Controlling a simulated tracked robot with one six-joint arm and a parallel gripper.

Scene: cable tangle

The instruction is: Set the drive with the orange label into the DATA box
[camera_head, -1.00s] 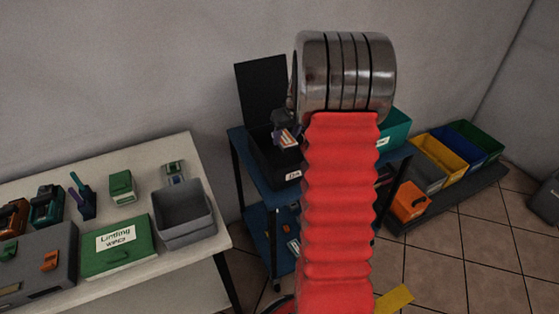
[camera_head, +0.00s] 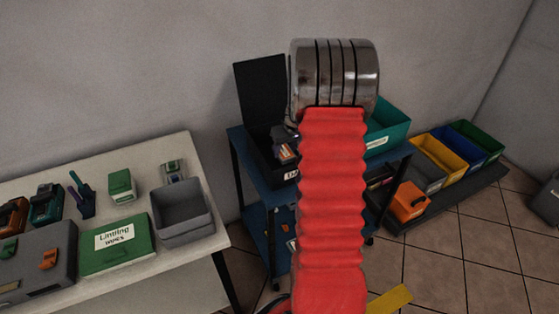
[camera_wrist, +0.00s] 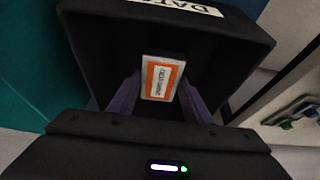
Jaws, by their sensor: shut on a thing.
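The drive with the orange label (camera_wrist: 162,78) is between the two fingers of my gripper (camera_wrist: 160,98) in the wrist view. My gripper is shut on it. The black DATA box (camera_wrist: 85,55), with its white label at the top of the picture, surrounds the drive from this view. In the head view the DATA box (camera_head: 264,160) stands on the blue cart with its lid up. The drive (camera_head: 287,151) shows there at the box opening, beside my arm. I cannot tell whether the drive touches the box floor.
A teal bin (camera_head: 388,128) stands right of the box on the blue cart (camera_head: 236,138). A white table (camera_head: 168,145) on the left holds a grey bin (camera_head: 181,211) and a green case (camera_head: 117,246). Colored bins stand on a low platform (camera_head: 450,195) at right.

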